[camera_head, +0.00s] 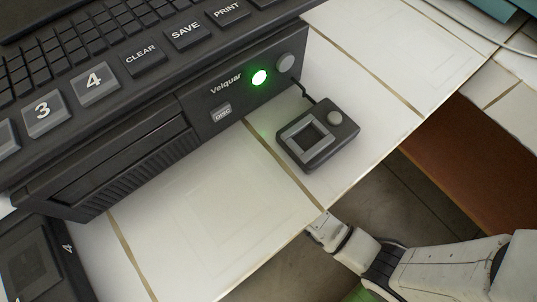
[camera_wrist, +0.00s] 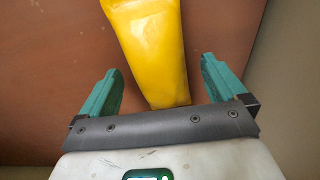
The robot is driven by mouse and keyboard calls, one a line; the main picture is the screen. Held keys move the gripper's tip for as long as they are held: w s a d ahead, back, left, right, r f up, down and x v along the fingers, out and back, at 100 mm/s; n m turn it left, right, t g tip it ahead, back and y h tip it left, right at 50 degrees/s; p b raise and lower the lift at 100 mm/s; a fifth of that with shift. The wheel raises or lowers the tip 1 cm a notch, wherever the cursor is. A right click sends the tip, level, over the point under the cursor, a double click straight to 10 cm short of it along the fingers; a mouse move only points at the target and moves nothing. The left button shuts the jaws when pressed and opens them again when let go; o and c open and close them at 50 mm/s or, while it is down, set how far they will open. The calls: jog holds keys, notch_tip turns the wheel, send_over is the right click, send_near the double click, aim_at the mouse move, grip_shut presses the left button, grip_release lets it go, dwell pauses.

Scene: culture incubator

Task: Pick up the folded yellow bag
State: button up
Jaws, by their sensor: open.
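The folded yellow bag (camera_wrist: 152,50) shows in the wrist view as a glossy yellow strip that narrows a little toward its near end. It runs from the top edge down to between my fingers, and its far end is cut off by the frame. My gripper (camera_wrist: 160,82) has two green fingers spread wide, one on each side of the bag, with a gap on both sides. I cannot tell the depth between the fingers and the bag. In the head view the bag is not visible, and my arm is at the lower right, below the counter edge.
A reddish-brown surface (camera_wrist: 50,60) lies behind the bag; a brown panel (camera_head: 460,170) also shows below the counter. The white tiled counter (camera_head: 190,215) carries a dark keyboard console (camera_head: 150,120) with a green light and a small wired device (camera_head: 318,137). The counter edge is close above my arm.

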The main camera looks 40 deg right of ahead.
jog(key=c, duration=1.2)
jog(key=shift+o, duration=0.2)
jog(key=shift+r, duration=0.1)
